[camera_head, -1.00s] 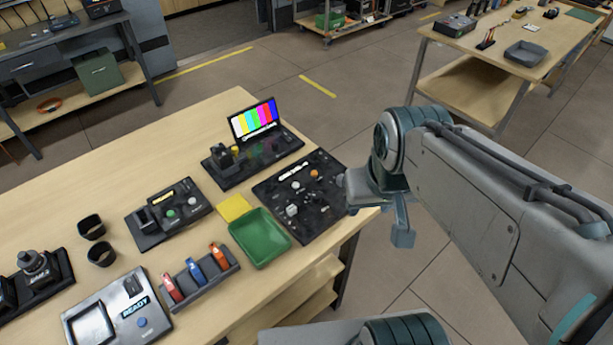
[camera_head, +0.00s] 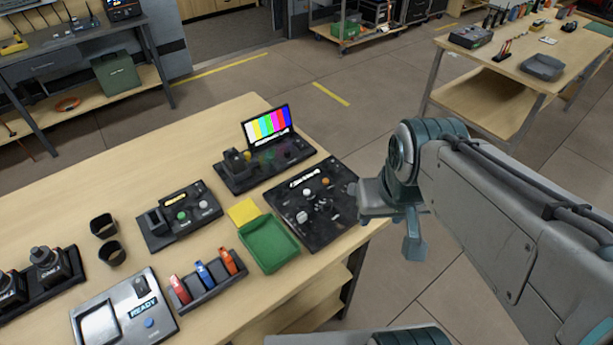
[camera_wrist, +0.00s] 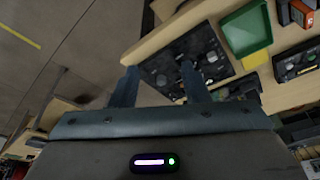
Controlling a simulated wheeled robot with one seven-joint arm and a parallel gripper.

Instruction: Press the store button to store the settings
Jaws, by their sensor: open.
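No button's label is legible enough for me to name the store button. A dark console (camera_head: 180,215) with an amber display carries a green button (camera_head: 181,216) and a pale button (camera_head: 204,204). A grey unit (camera_head: 125,312) with a "READY" display has a blue button (camera_head: 149,323). A black panel (camera_head: 316,226) with several knobs lies near the table's right edge. My gripper (camera_wrist: 158,68) is open and empty, its two fingers apart in the wrist view. In the head view it hangs beside the table's right edge, right of the black panel.
A green tray (camera_head: 268,243), a yellow pad (camera_head: 244,211) and a rack (camera_head: 207,288) of coloured items lie between the units. A colour-bar monitor (camera_head: 267,126) stands at the back. Two black cups (camera_head: 104,227) stand left. Bare tabletop lies at the back left.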

